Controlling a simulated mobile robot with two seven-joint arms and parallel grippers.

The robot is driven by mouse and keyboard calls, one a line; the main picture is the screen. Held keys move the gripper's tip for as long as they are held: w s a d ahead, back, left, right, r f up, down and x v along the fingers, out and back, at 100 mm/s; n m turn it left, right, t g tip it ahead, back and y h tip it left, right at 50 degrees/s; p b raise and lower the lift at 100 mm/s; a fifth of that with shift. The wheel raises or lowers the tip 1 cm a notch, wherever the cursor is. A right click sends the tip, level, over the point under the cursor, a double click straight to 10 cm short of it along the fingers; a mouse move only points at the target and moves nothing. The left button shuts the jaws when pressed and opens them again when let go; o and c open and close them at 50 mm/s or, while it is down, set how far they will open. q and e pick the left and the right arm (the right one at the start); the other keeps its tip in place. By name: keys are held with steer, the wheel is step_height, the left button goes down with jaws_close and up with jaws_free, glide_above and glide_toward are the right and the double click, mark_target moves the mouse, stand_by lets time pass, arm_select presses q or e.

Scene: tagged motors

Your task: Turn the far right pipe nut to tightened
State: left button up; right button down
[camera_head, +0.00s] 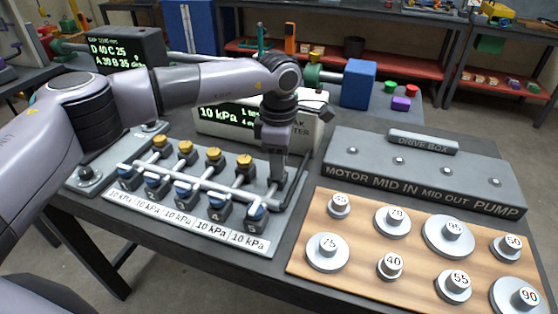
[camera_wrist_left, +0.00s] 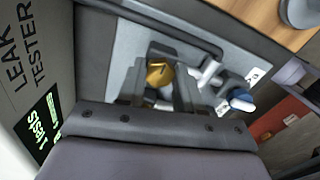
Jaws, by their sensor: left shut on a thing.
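A row of pipes with brass nuts stands on a grey board (camera_head: 262,245). Several brass nuts show, the rightmost visible one (camera_head: 244,160) left of my left gripper. My left gripper (camera_head: 276,182) points down at the right end of the row and hides the far right pipe nut in the head view. In the left wrist view that brass nut (camera_wrist_left: 159,73) sits between the two fingers of my left gripper (camera_wrist_left: 160,85), which are shut on it. Whether the nut is tightened cannot be told. My right gripper is not in view.
Blue-handled valves (camera_head: 256,211) line the board's front above 10 kPa labels. A leak tester (camera_head: 222,117) with a green display stands just behind. A wooden board (camera_head: 352,272) with numbered metal discs and a grey drive box (camera_head: 425,168) lie to the right.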

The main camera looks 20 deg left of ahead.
arm_select(q)
steer(key=shift+r, duration=0.1)
steer(key=o, duration=1)
steer(key=shift+o, duration=0.2)
step_height(320, 180, up, 7)
steer(key=shift+r, duration=0.1)
